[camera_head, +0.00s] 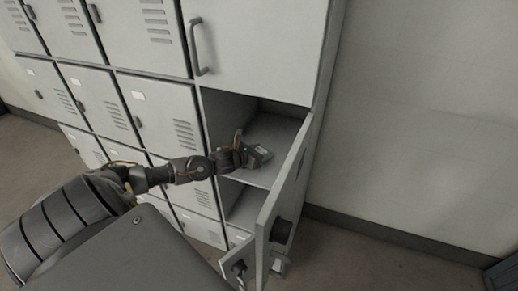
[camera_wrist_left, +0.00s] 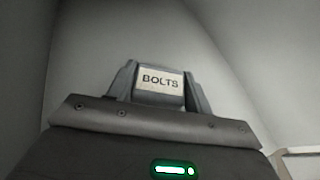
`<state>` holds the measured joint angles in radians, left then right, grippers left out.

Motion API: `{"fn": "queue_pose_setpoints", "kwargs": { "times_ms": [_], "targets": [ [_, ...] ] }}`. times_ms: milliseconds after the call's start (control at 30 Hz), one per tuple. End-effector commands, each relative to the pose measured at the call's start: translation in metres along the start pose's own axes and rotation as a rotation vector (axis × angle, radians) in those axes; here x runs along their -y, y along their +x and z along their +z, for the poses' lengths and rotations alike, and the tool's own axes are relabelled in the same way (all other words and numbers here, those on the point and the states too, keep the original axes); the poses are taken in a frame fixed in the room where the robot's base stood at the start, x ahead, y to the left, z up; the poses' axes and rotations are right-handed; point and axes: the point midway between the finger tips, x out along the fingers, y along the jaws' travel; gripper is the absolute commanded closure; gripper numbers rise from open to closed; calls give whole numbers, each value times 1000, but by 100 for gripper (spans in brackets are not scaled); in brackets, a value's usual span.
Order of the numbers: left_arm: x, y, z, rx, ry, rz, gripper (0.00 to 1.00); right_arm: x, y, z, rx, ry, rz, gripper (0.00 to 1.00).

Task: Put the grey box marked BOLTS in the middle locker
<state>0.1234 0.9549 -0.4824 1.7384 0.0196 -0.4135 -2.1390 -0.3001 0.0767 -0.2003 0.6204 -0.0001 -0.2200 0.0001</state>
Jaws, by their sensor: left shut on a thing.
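The grey box marked BOLTS (camera_head: 261,154) is at the end of my left arm, in the mouth of the open middle locker (camera_head: 272,130). My left gripper (camera_head: 245,153) is shut on it. In the left wrist view the BOLTS label (camera_wrist_left: 160,81) faces the camera, with a finger at each side of the box. Pale grey walls surround it there. I cannot tell whether the box touches the locker's shelf. The locker's door (camera_head: 286,185) stands open to the right. My right gripper is not in view.
A closed locker with a bar handle (camera_head: 200,48) is above the opening. Closed lockers (camera_head: 160,115) fill the left side. Below is another open compartment (camera_head: 246,206), with a lower door (camera_head: 238,262) swung out.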

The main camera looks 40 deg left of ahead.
Motion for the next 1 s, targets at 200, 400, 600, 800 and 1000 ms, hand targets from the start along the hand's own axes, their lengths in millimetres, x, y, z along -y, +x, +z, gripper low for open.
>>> {"fn": "queue_pose_setpoints", "kwargs": {
  "times_ms": [200,400,600,800,1000],
  "targets": [
    [0,0,0,2,1,0,75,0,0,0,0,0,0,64],
    [0,1,-2,0,1,0,40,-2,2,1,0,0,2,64],
    [0,1,-2,1,0,0,28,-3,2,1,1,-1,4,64],
    [0,0,0,1,0,0,28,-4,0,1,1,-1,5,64],
    [-1,-21,-3,-1,4,-1,28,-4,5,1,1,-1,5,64]
  ]
}}
